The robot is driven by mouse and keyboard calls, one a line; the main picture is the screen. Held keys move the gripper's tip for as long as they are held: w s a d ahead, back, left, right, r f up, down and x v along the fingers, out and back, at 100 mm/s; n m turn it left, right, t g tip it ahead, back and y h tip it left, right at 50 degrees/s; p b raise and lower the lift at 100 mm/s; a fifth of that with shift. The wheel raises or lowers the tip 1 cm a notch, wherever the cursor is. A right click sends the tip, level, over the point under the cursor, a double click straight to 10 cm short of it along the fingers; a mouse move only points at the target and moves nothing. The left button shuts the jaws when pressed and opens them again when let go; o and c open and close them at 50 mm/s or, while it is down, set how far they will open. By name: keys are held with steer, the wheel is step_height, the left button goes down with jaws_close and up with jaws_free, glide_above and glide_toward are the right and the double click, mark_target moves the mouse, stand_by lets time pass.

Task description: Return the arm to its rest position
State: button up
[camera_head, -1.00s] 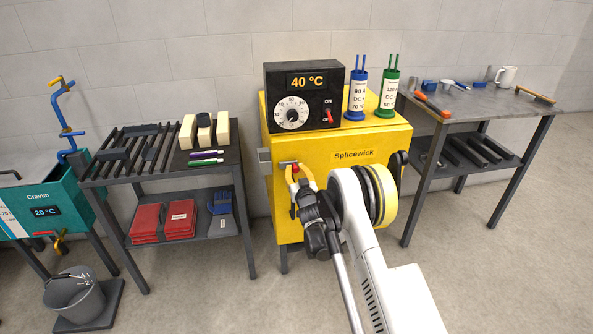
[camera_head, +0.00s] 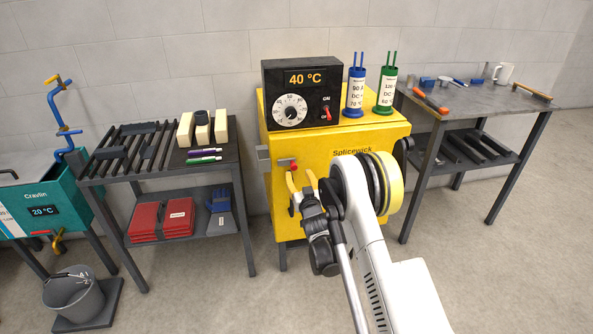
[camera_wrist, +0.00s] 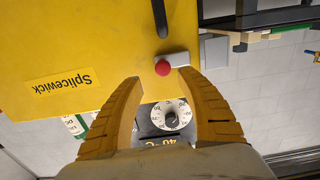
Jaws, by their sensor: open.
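A red knob (camera_head: 294,167) on a small light bracket sits on the cabinet's front, just above the fingertips. The red knob (camera_wrist: 163,68) also shows in the wrist view beyond the fingers, apart from them. My white arm hides part of the cabinet's front.
A black control box (camera_head: 303,93) reading 40 °C and blue (camera_head: 356,91) and green (camera_head: 386,91) cylinders stand on the cabinet. A rack table (camera_head: 161,154) is to the left, a grey workbench (camera_head: 475,102) to the right. A bucket (camera_head: 74,301) stands at lower left. Floor in front is clear.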

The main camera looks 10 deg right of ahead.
steer(key=shift+s, duration=0.75)
steer(key=s+d+r+g+h, duration=0.1)
steer(key=s+r+g, duration=0.2)
steer(key=s+r, duration=0.5)
steer(key=s+r+g, duration=0.2)
steer(key=s+r, duration=0.3)
steer(key=r, duration=0.6)
steer(key=s+a+f+g+y, duration=0.1)
steer(key=s+g, duration=0.5)
steer(key=s, duration=2.7)
steer(key=shift+s+f, duration=0.35)
steer(key=shift+f, duration=0.3)
steer(key=shift+a, duration=0.1)
